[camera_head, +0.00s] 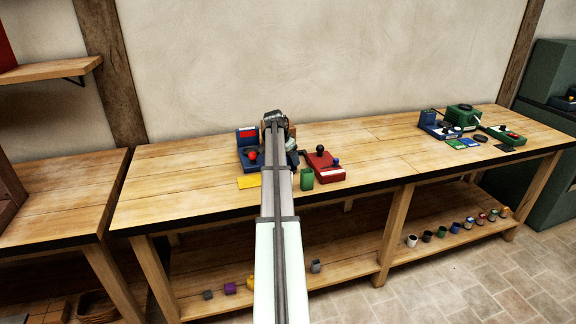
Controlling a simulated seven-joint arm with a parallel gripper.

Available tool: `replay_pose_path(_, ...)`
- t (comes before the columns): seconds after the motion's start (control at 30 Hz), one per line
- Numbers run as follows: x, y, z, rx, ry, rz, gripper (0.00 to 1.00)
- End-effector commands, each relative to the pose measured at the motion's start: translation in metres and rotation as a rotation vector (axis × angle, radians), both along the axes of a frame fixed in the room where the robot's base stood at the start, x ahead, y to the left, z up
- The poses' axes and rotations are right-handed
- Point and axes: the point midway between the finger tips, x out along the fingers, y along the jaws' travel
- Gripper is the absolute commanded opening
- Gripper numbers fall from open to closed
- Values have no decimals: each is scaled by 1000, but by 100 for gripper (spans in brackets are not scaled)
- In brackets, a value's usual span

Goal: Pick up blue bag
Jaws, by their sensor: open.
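I cannot single out a blue bag for certain. A small dark blue shape (293,159) shows just right of my arm on the middle bench, partly covered by the arm; I cannot tell whether it is a bag. My gripper (289,143) is at the far end of my arm, over the back half of this bench. Its fingers are small and mostly hidden by the arm, and I see nothing held in it. A blue device (247,137) with a red knob stands just left of the arm.
A red device (325,167) and a small green block (307,179) stand right of the arm. Blue (428,118) and green (461,116) devices stand at right. The bench (380,160) between is clear. Several cups (427,236) stand below.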

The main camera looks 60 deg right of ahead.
Motion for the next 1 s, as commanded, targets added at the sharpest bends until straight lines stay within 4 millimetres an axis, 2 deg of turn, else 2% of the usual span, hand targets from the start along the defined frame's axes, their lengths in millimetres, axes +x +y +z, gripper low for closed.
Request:
replay_pose_path(0.1, 0, 0, 0, 0, 0, 0, 67)
replay_pose_path(0.7, 0, 0, 1, 0, 0, 0, 10)
replay_pose_path(0.73, 0, 0, 1, 0, 0, 0, 10)
replay_pose_path(0.77, 0, 0, 1, 0, 0, 0, 5)
replay_pose_path(1.0, 0, 0, 5, -1, -1, 0, 4)
